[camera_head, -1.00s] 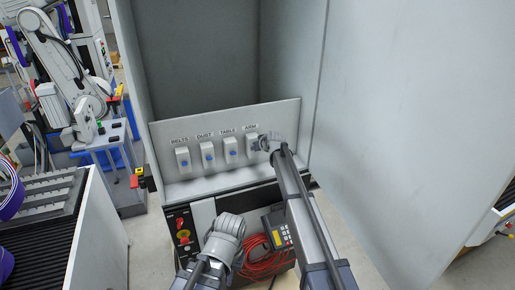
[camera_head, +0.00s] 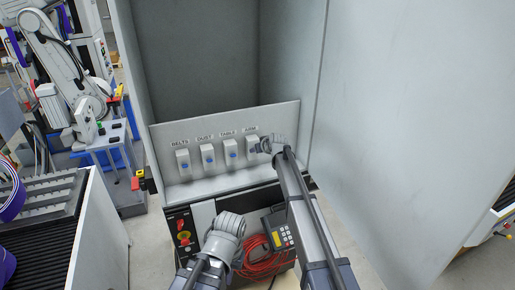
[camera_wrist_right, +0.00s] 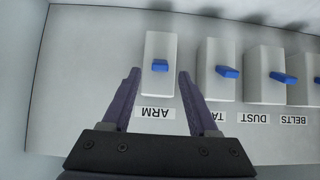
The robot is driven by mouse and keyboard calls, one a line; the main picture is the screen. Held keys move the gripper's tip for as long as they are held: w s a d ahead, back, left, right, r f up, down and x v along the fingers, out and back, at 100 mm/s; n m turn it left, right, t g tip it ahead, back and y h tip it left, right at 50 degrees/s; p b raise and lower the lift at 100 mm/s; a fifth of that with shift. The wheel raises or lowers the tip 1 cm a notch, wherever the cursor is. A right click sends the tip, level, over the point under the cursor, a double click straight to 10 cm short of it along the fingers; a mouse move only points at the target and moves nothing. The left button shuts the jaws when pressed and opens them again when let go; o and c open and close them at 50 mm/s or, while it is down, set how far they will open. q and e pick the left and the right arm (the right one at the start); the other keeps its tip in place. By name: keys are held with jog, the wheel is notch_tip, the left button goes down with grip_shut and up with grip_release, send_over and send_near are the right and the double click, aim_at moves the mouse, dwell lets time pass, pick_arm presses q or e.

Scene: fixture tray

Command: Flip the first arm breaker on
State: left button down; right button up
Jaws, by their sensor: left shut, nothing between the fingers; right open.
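The ARM breaker (camera_head: 253,144) is a white box at the right end of a grey panel (camera_head: 285,120) in the head view, partly hidden by my right gripper (camera_head: 268,146). In the right wrist view the ARM breaker (camera_wrist_right: 160,48) shows upside down, with a blue toggle (camera_wrist_right: 160,66). My right gripper (camera_wrist_right: 158,85) is open, its two dark fingers on either side of the ARM breaker's lower part; contact cannot be told. My left gripper (camera_head: 222,242) is shut and empty, low in front of the cabinet, away from the breakers.
The TABLE (camera_head: 230,148), DUST (camera_head: 207,154) and BELTS (camera_head: 183,160) breakers stand in a row left of ARM. A large grey cabinet wall (camera_head: 400,110) rises close on the right. A red cable coil (camera_head: 262,262) and a control box (camera_head: 280,238) lie below.

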pick_arm(q)
jog(key=shift+b, duration=0.35)
pick_arm(e)
jog(key=s+d, duration=0.3)
jog(key=s, duration=0.8)
jog(key=shift+s+d, duration=0.3)
jog(key=shift+d, duration=0.1)
